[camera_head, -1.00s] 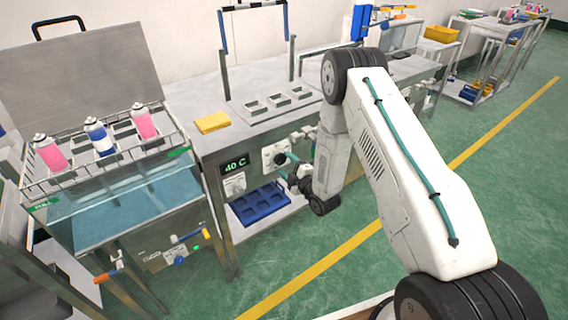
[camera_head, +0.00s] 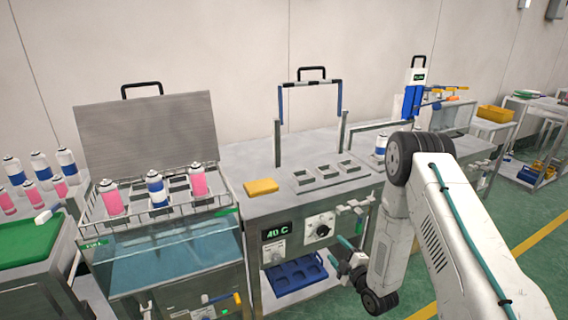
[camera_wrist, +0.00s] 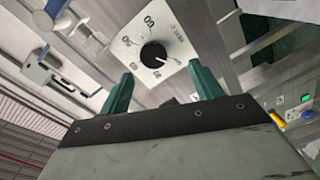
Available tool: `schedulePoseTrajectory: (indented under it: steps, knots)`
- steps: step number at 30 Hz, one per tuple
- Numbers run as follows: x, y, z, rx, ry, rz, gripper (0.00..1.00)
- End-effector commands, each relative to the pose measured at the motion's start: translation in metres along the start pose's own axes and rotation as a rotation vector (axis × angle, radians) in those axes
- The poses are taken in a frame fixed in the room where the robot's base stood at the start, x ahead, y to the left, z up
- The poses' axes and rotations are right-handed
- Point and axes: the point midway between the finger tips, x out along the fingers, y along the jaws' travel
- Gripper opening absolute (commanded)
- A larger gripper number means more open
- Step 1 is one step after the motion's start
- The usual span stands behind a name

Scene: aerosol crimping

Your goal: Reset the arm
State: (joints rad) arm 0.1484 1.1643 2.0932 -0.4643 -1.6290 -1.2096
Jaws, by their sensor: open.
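My arm is folded down at the right in the head view. My gripper (camera_head: 346,254) is in front of the steel bench's front panel, beside the black dial (camera_head: 323,230). In the wrist view, the two green fingers of my gripper (camera_wrist: 158,90) are apart, with nothing between them. The black dial (camera_wrist: 153,54) on its white marked plate (camera_wrist: 140,38) is seen beyond the fingertips, and I see a gap between them and it. A display reading 40 C (camera_head: 277,232) is left of the dial.
A water bath (camera_head: 165,260) with a wire rack of several cans stands at the left. A yellow block (camera_head: 261,187) lies on the bench top. A blue tray (camera_head: 296,272) sits on the shelf below. Green floor (camera_head: 400,305) is open at the front right.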

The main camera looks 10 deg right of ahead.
Motion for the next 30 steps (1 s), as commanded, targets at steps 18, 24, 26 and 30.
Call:
schedulePoseTrajectory:
  steps: [18,24,26,30]
  knots:
    - [-0.108,-0.009,0.025,0.615,-0.899,-0.763,0.64]
    - [-0.160,0.059,-0.014,0.760,-1.179,-0.811,0.64]
    - [-0.176,0.079,-0.029,0.800,-1.253,-0.814,0.64]
    - [-0.215,0.124,-0.067,0.886,-1.402,-0.813,0.64]
